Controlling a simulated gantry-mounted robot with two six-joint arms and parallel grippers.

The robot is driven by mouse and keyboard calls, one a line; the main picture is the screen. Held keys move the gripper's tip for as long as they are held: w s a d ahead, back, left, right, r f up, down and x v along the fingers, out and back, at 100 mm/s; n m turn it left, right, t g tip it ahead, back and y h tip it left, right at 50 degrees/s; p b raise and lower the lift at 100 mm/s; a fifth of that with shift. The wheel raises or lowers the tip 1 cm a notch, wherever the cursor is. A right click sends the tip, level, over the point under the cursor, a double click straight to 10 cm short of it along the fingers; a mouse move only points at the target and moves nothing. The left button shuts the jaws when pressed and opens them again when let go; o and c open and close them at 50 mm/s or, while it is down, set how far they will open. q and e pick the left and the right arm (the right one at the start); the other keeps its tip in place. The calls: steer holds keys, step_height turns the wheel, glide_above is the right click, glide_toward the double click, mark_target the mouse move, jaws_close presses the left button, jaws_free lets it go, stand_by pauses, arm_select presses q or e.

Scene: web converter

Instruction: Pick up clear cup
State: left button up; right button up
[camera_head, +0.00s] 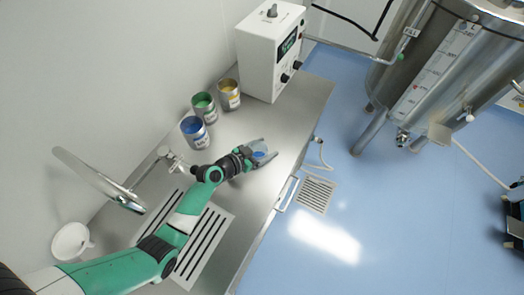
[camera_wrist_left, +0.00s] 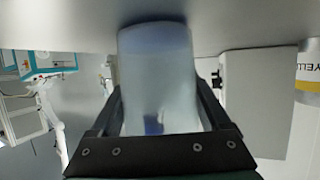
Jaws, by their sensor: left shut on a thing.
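The clear cup (camera_head: 259,152) is in the middle of the head view, over the metal bench. My left gripper (camera_head: 260,154) is shut on it, with a finger on either side. In the left wrist view the cup (camera_wrist_left: 158,80) fills the middle between the two fingers (camera_wrist_left: 160,118). It looks pale and see-through, with a small blue patch low in the picture. I cannot tell whether the cup touches the bench or is just above it. My right gripper does not show.
Blue (camera_head: 195,132), green (camera_head: 204,107) and yellow (camera_head: 229,94) cans stand along the wall behind the cup. A white control box (camera_head: 268,55) stands at the bench's far end. The metal bench (camera_head: 285,125) is clear right of the cup. A steel tank (camera_head: 425,70) stands beyond.

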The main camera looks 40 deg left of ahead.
mark_target(265, 152)
arm_select(q)
step_height(265, 152, up, 4)
steer(key=shift+f+p, duration=0.2)
steer(key=shift+p, duration=0.7)
steer(key=s+d+r+p, duration=0.5)
steer(key=s+d+r, duration=0.3)
steer(key=s, duration=0.3)
steer(key=shift+s+r, duration=0.25)
steer(key=shift+r, duration=0.4)
steer(key=shift+d, duration=0.1)
